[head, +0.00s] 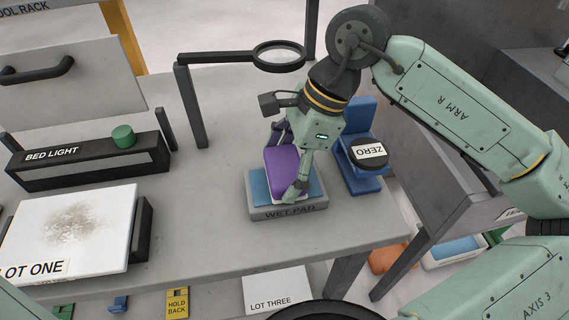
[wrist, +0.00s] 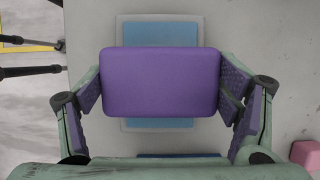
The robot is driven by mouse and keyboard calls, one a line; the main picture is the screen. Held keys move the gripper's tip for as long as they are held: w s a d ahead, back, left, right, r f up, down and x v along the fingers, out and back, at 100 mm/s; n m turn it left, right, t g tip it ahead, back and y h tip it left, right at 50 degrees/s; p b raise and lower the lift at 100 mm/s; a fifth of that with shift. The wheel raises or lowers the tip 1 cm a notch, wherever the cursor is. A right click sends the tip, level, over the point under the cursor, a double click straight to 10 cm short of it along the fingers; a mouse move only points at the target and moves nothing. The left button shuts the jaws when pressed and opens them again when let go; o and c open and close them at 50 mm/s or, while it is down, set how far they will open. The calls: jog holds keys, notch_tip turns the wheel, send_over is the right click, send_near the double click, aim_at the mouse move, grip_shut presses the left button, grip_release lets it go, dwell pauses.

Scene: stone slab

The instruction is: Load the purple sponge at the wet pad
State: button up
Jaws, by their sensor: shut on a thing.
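The purple sponge (head: 283,168) is a rounded block, held in my gripper (head: 287,158) over the wet pad. In the wrist view the purple sponge (wrist: 160,82) sits between the two fingers of my gripper (wrist: 163,85), which close on its left and right sides. The wet pad (head: 289,212) is a grey tray with a blue surface and a "WET PAD" label. In the wrist view the wet pad (wrist: 160,33) shows beyond and below the sponge. I cannot tell whether the sponge touches the blue surface.
A blue stand with a round "ZERO" top (head: 367,153) is close right of the pad. A ring on a post (head: 279,56) rises behind. The "BED LIGHT" box (head: 85,162) and a white "LOT ONE" slab (head: 75,228) are at left. The tabletop between is clear.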

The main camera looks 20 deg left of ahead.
aim_at(271, 167)
jog(key=shift+f+b, duration=0.6)
jog(key=shift+b, duration=0.3)
dwell(2.1)
jog(key=shift+r, duration=0.15)
jog(key=shift+r+p, duration=1.8)
jog(key=shift+r, duration=1.7)
jog(key=shift+s+f, duration=0.1)
